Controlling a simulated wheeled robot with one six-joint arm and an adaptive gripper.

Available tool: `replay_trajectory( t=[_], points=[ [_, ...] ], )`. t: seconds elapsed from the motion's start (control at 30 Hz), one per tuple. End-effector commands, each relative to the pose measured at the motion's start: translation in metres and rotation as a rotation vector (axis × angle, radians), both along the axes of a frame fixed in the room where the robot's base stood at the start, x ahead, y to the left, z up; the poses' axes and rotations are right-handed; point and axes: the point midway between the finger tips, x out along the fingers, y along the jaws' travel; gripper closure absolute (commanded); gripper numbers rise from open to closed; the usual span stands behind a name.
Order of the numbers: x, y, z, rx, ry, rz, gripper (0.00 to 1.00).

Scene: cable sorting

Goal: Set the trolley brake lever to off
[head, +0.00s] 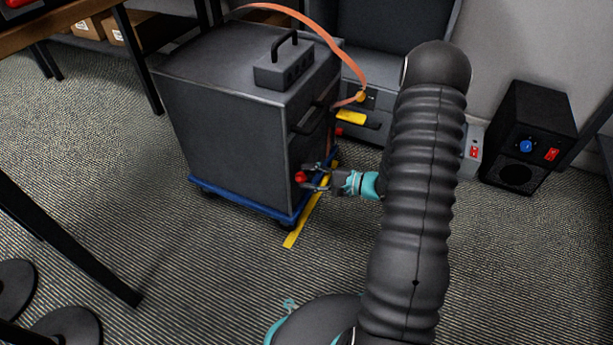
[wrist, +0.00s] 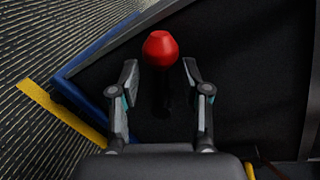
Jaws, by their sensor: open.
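The trolley (head: 245,207) is a low blue platform on casters, carrying a large dark grey cabinet (head: 225,130). The brake lever's red knob (head: 300,177) is at the cabinet's lower right side, near the platform. In the wrist view the red knob (wrist: 160,48) sits on a dark stem (wrist: 161,92). My gripper (head: 318,178) is beside the knob. In the wrist view my gripper (wrist: 160,75) is open, its two fingers on either side of the stem with gaps, the knob just beyond the tips. The lever's foot is hard to make out.
A yellow floor strip (head: 300,225) runs along the trolley's right side. An orange cable (head: 325,38) arches from the cabinet top to a wall unit (head: 372,100). A black box with a blue knob (head: 528,135) stands right. Open carpet lies in front.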

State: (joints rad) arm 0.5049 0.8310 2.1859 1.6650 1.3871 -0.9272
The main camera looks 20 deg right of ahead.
Motion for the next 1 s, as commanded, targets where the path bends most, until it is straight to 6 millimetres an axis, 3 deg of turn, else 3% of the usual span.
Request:
replay_trajectory(
  t=[0.4, 0.6, 1.0],
  points=[
    [-0.043, -0.06, 0.013, 0.0, 0.0, -0.002, 0.53],
    [-0.059, -0.081, 0.018, 0.002, -0.001, 0.001, 0.53],
    [-0.066, -0.089, 0.02, 0.002, 0.0, 0.005, 0.53]
  ],
)
